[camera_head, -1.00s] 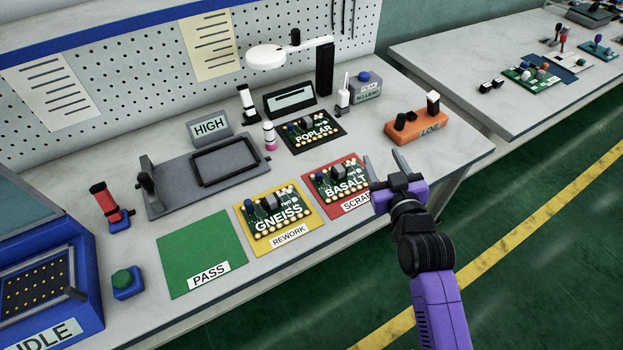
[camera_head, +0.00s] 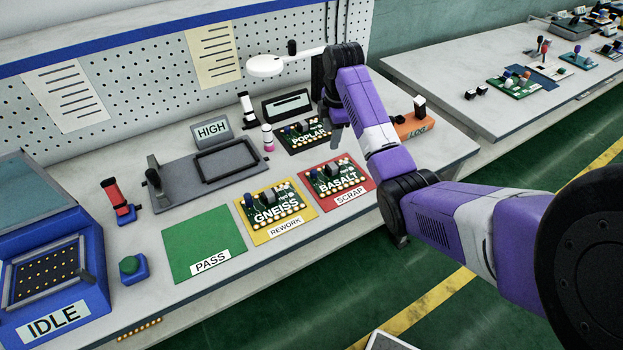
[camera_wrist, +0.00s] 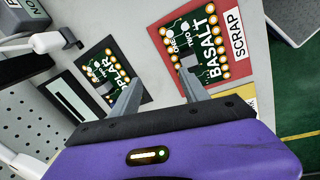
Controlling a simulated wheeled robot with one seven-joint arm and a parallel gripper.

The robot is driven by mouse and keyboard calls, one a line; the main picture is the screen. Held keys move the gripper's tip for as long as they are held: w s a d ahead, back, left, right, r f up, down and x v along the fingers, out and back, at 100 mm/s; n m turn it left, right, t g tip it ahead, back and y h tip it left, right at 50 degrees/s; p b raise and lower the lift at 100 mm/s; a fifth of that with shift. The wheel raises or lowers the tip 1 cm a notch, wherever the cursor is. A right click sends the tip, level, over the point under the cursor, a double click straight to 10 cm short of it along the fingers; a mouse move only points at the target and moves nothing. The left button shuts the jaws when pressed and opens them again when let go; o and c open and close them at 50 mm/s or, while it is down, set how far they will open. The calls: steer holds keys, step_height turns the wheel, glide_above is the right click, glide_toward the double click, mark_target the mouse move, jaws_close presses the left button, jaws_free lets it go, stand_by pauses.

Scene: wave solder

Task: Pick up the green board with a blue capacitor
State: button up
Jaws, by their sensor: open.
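Three green boards lie on the bench. The GNEISS board (camera_head: 272,204) is on the yellow REWORK mat (camera_head: 285,236). The BASALT board (camera_head: 338,180) is on the red SCRAP mat (camera_head: 367,196). The POPLAR board (camera_head: 301,137) lies on a dark mat behind them. Each shows a small dark-blue part near its left end in the head view; I cannot tell its kind. My gripper (camera_head: 335,128) is above the bench at POPLAR's right end, its fingers partly hidden. In the wrist view my gripper (camera_wrist: 160,74) is open and empty, with POPLAR (camera_wrist: 98,68) left and BASALT (camera_wrist: 200,50) right.
The green PASS mat (camera_head: 203,237) is bare. The orange LOG block (camera_head: 413,126) is right of my gripper.

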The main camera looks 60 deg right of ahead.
mark_target(333, 166)
steer(key=s+a+n, duration=0.1)
steer(key=s+a+f+n+g+y, duration=0.1)
steer(key=a, duration=0.1)
steer(key=shift+s+a, duration=0.25)
steer(key=shift+s, duration=0.15)
steer(key=shift+d+f+p, duration=0.1)
steer(key=shift+f+p, duration=0.5)
steer(key=shift+f, duration=3.3)
jaws_close()
